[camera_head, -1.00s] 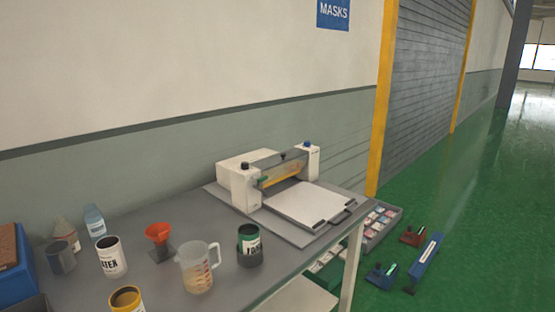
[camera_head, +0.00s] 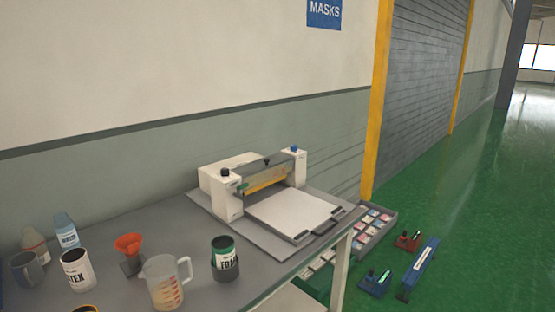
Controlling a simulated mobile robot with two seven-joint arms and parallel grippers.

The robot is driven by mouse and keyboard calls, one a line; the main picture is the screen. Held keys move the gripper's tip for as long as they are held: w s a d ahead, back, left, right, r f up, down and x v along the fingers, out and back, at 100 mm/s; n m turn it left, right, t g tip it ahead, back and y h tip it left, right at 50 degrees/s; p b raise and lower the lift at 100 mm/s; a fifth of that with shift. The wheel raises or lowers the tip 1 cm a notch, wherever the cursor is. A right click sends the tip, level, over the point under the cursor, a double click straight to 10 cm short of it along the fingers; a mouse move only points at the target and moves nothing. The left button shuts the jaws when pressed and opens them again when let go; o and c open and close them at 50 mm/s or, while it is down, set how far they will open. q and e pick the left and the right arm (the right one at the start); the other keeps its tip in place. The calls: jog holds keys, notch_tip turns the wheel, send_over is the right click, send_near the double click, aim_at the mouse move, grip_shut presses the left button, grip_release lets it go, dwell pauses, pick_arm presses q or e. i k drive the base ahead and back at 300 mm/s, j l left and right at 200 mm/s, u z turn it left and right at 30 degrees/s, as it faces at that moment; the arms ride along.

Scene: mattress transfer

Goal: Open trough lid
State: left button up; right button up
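A white and grey machine (camera_head: 222,185) stands on the grey table. It has two white end blocks, a grey cover (camera_head: 270,166) between them with a yellow strip below, and a flat white bed (camera_head: 295,212) in front with black handles. The cover looks like the trough lid, but I cannot tell for sure, nor whether it is open or shut. A green-labelled can (camera_head: 225,254) sits in a dark holder in front of the machine. Neither of my grippers shows in the view.
The grey table (camera_head: 120,222) also holds a measuring jug (camera_head: 165,284), an orange funnel (camera_head: 129,243), a white mug (camera_head: 77,269), a grey mug (camera_head: 27,268) and bottles.

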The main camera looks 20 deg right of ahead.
aim_at(244, 171)
jog(key=i+l, duration=0.1)
jog(key=l, duration=0.3)
jog(key=i+l, duration=0.15)
jog(key=l, duration=0.25)
jog(key=i+l, duration=0.1)
jog(key=l, duration=0.3)
jog(key=i+l+z, duration=0.1)
jog(key=l, duration=0.3)
jog(key=i+l, duration=0.15)
jog(key=l, duration=0.25)
jog(key=i+l, duration=0.15)
jog(key=l, duration=0.25)
jog(key=i+l, duration=0.15)
jog(key=l, duration=0.25)
jog(key=i+l, duration=0.1)
jog(key=l, duration=0.3)
jog(key=z, duration=0.05)
